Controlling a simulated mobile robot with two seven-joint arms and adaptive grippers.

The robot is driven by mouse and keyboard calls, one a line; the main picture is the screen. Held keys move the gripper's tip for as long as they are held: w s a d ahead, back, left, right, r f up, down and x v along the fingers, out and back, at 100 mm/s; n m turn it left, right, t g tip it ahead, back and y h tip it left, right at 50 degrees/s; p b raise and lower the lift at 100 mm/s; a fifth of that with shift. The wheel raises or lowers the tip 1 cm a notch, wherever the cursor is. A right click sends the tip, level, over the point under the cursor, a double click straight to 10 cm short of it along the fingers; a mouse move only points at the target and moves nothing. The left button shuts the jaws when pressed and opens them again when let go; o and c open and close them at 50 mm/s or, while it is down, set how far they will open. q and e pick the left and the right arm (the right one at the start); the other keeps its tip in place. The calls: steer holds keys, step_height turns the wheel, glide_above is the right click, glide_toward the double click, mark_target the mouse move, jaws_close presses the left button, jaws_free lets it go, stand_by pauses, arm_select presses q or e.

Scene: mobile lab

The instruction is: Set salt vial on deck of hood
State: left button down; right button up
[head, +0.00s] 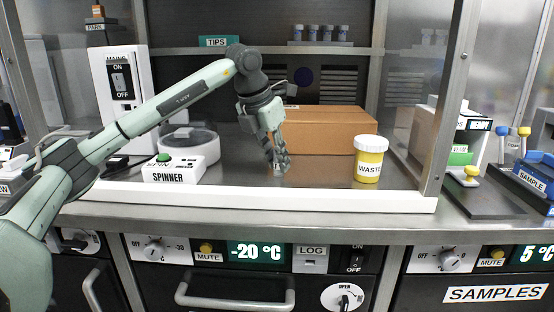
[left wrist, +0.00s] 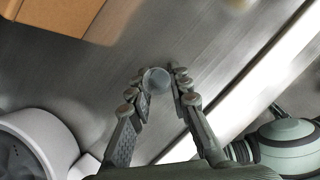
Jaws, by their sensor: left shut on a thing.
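My left gripper (head: 278,162) reaches into the hood and points down, low over the hood deck (head: 320,174). In the left wrist view its two fingers (left wrist: 164,86) are shut on a small round grey-capped vial (left wrist: 156,80), seen from above. In the head view only a small pale bit of the vial (head: 278,171) shows under the fingertips. I cannot tell whether its base touches the deck. No label on it can be read. My right gripper is not in view.
A cardboard box (head: 330,132) stands behind the gripper. A yellow WASTE jar (head: 369,160) is to the right. The SPINNER switch (head: 174,170) and a round white device (head: 190,142) are to the left. A white sill (head: 260,198) runs along the front.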

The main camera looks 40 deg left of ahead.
arm_select(q)
steer(key=shift+f, duration=0.1)
steer(key=c, duration=1.4)
jaws_free()
